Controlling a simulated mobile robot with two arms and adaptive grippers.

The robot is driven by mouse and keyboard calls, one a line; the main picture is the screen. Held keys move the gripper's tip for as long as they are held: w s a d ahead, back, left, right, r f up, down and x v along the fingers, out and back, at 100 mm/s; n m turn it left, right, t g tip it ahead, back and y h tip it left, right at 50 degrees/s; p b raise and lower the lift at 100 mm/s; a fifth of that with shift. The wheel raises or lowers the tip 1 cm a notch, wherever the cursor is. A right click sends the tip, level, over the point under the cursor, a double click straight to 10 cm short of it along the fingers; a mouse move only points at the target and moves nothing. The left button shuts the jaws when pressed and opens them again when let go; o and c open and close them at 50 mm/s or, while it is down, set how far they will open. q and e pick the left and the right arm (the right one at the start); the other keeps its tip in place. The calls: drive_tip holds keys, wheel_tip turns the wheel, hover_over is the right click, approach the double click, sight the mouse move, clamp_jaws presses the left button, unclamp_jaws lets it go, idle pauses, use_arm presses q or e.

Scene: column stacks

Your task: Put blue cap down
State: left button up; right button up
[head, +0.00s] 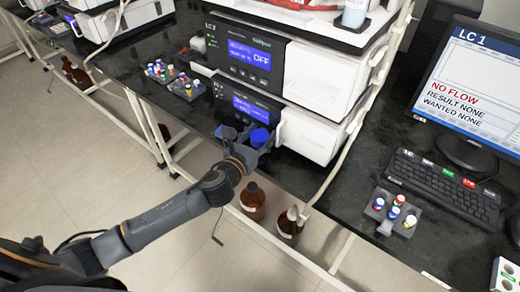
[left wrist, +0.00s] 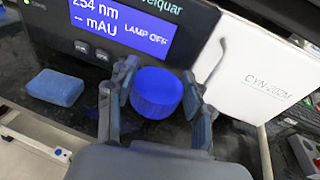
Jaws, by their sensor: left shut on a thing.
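The blue cap (head: 260,137) is a short round blue cylinder in front of the lower LC module. In the left wrist view the cap (left wrist: 157,92) sits between the two fingers. My left gripper (head: 250,150) is shut on it at the bench's front edge; the gripper also shows in the left wrist view (left wrist: 158,102). The cap is close to the bench top, but I cannot tell whether it touches it. My right gripper is not in view.
A blue sponge-like block (left wrist: 55,87) lies left of the cap. The LC stack (head: 250,55) stands right behind. A vial rack (head: 175,80) is to the left, another (head: 395,212) by the keyboard (head: 445,185). Brown bottles (head: 252,200) stand below the bench edge.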

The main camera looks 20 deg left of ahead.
use_arm(q)
drive_tip(key=f, duration=0.3)
drive_tip(key=shift+s+a+f, duration=0.1)
drive_tip(key=shift+s, duration=0.1)
wheel_tip(320, 180, down, 3)
drive_tip(key=shift+f+b, duration=0.2)
drive_tip(key=shift+b, duration=0.7)
drive_tip(key=shift+w, duration=0.2)
drive_tip(key=shift+f, duration=0.15)
drive_tip(key=o, duration=0.8)
drive_tip(key=shift+o, duration=0.2)
